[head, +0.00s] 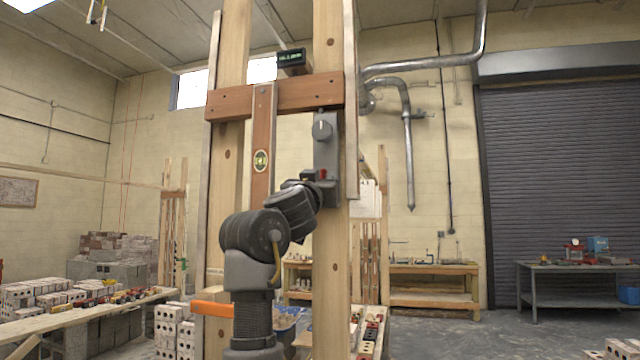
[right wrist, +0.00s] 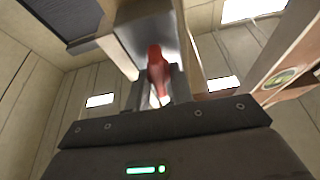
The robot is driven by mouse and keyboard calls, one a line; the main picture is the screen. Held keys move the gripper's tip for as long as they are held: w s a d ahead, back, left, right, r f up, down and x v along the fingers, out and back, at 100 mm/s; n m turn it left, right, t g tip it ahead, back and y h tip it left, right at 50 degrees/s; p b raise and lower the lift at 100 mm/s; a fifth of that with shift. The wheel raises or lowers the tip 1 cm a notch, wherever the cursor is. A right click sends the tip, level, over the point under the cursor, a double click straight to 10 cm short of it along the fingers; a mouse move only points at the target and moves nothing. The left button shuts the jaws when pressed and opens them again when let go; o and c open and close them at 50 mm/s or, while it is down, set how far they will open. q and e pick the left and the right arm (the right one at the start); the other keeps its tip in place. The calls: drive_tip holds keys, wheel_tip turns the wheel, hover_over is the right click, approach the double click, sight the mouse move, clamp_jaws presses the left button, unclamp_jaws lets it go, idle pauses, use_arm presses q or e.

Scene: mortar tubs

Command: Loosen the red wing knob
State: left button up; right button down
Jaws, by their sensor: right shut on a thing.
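The red wing knob (head: 322,174) shows as a small red spot at the lower part of a grey metal bracket (head: 325,140) on the right wooden post. In the right wrist view the red wing knob (right wrist: 155,62) stands between the two dark fingers, under the pale bracket (right wrist: 150,28). My right gripper (right wrist: 158,88) is shut on the knob. In the head view my right arm mostly hides the gripper (head: 318,180). My left gripper is not in view.
Two upright wooden posts (head: 331,260) are joined by a brown crossboard (head: 232,102). A narrow board with a green level vial (head: 261,160) hangs between them. A small dark display (head: 291,59) sits above the crossboard. Workbenches and stacked bricks (head: 40,295) stand farther off.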

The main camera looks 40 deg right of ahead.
drive_tip(key=c, duration=1.2)
unclamp_jaws()
drive_tip(key=shift+d, duration=0.1)
drive_tip(key=b+v, duration=0.5)
drive_tip(key=v, duration=0.6)
